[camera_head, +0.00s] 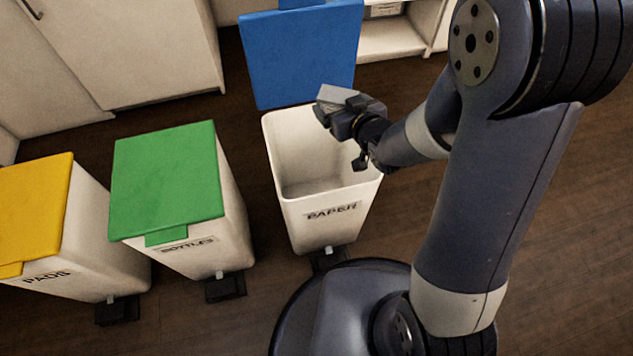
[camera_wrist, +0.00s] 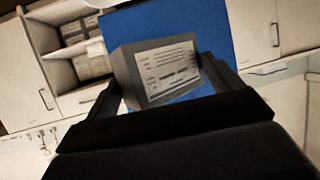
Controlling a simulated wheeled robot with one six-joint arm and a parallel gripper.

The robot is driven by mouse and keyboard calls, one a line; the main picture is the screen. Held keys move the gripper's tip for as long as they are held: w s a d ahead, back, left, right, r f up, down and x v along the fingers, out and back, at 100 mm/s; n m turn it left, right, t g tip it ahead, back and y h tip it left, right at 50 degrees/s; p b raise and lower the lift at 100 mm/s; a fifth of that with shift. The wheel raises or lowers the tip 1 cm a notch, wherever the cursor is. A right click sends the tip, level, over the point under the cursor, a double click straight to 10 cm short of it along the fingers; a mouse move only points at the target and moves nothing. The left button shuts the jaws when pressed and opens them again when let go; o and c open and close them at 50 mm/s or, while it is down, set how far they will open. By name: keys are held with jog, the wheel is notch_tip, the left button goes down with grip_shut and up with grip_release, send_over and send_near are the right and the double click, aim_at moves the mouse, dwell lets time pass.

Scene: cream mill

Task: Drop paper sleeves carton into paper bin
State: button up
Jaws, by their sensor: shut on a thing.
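The paper bin (camera_head: 300,207) is a white bin labelled PAPER, with its blue lid (camera_head: 300,55) standing open at the back. Its inside looks empty where I can see it. My gripper (camera_head: 338,112) is over the right part of the bin's opening. It is shut on a small grey carton (camera_head: 340,95), the paper sleeves carton. In the wrist view the carton (camera_wrist: 162,70) sits between the two fingers, with a printed label facing the camera and the blue lid (camera_wrist: 205,20) behind it. My arm hides the bin's right rim in part.
A closed green-lidded bin (camera_head: 168,180) labelled BOTTLES stands left of the paper bin. A closed yellow-lidded bin (camera_head: 35,210) stands further left. White cabinets (camera_head: 115,45) and an open shelf (camera_head: 390,38) line the back. Dark wooden floor shows between them.

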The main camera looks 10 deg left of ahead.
jog(key=shift+s+a+f+n+y+b, duration=0.25)
jog(key=shift+a+f+b, duration=0.3)
jog(key=shift+b, duration=0.35)
jog(key=shift+s+a+f+n+y+b, duration=0.15)
jog(key=shift+s+a+f+b, duration=0.25)
jog(key=shift+f+b, duration=0.4)
notch_tip(320, 180, down, 5)
jog(key=b, duration=0.5)
jog(key=shift+f, duration=0.2)
jog(key=o, duration=0.8)
jog(key=shift+c, duration=0.2)
jog(key=p+v, duration=0.3)
jog(key=v, duration=0.7)
jog(key=shift+d+r+p, duration=0.25)
jog(key=shift+p, duration=0.05)
jog(key=shift+s+a, duration=0.1)
